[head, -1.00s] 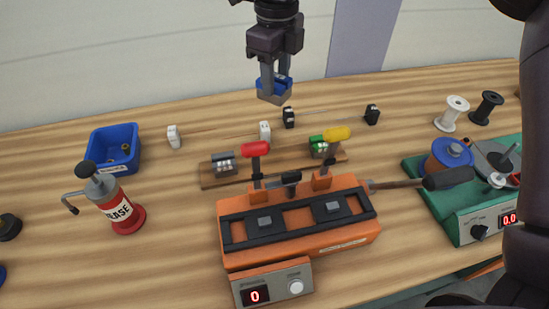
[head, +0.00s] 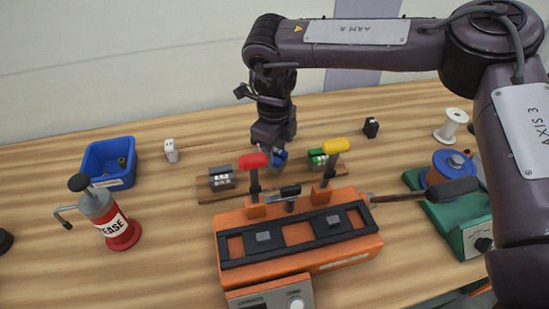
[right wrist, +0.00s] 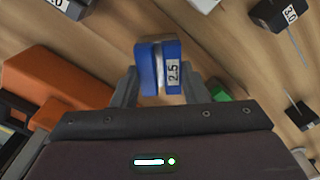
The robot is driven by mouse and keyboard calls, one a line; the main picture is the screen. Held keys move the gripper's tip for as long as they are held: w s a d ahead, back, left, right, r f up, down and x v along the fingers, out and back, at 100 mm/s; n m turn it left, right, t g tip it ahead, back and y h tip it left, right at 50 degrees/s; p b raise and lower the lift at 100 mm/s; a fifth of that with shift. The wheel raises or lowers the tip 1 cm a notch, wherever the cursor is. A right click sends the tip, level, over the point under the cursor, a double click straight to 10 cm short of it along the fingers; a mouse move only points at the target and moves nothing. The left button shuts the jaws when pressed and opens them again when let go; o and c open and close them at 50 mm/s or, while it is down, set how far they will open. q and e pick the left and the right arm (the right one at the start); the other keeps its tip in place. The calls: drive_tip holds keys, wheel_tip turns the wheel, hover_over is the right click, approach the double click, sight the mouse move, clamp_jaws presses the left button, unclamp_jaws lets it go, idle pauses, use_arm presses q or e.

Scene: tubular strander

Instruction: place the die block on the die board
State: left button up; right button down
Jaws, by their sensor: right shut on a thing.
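My right gripper (head: 274,150) is shut on the blue die block (head: 280,158), low behind the orange machine. In the right wrist view the die block (right wrist: 172,68) sits between the fingers and carries a white label reading 2.5. The wooden die board (head: 243,186) lies behind the orange machine, with a grey block (head: 221,178) at its left and a green block (head: 317,158) at its right. The held block is over or near the board's middle, between those two. The red lever partly hides this spot, so I cannot tell whether it touches. My left gripper is not in view.
The orange machine (head: 335,258) stands in front, with a red lever (head: 252,161) and a yellow lever (head: 336,146) rising close to my gripper. A blue bin (head: 108,178) and a red grease pump (head: 118,229) are at left. Spools stand at right.

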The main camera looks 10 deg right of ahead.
drive_tip(key=shift+f, duration=1.45)
drive_tip(key=shift+f, duration=0.2)
drive_tip(key=c, duration=0.8)
unclamp_jaws()
drive_tip(key=shift+c, duration=0.2)
wheel_tip(320, 180, up, 12)
drive_tip(key=shift+r, duration=0.2)
